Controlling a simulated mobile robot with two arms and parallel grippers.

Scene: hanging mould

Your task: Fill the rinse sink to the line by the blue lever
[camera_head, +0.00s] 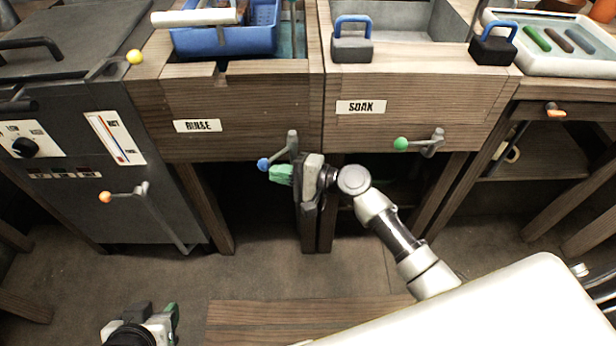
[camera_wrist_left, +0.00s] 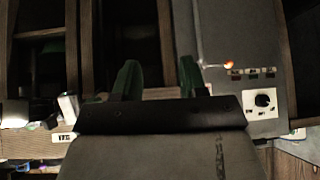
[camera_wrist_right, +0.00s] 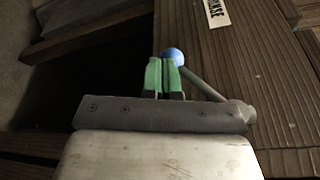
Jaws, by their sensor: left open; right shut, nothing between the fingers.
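The rinse sink (camera_head: 235,100) has a wooden front with a RINSE label (camera_head: 197,126). Its fill line and water level do not show. The blue lever (camera_head: 291,142) is a grey bent rod with a blue ball knob, below the sink's right side. My right gripper (camera_head: 280,173) is shut and empty, its green fingertips right by the knob. In the right wrist view the blue knob (camera_wrist_right: 174,56) sits just past the closed fingertips (camera_wrist_right: 163,62); I cannot tell whether they touch. My left gripper (camera_head: 156,312) is low at the bottom left, open and empty (camera_wrist_left: 160,75).
A blue crate (camera_head: 224,40) sits in the rinse sink, with a white-handled bar beside it. The soak sink (camera_head: 420,100) to the right has a green-knobbed lever (camera_head: 425,143). A dark grey machine (camera_head: 75,130) with an orange-knobbed lever (camera_head: 125,193) stands left.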

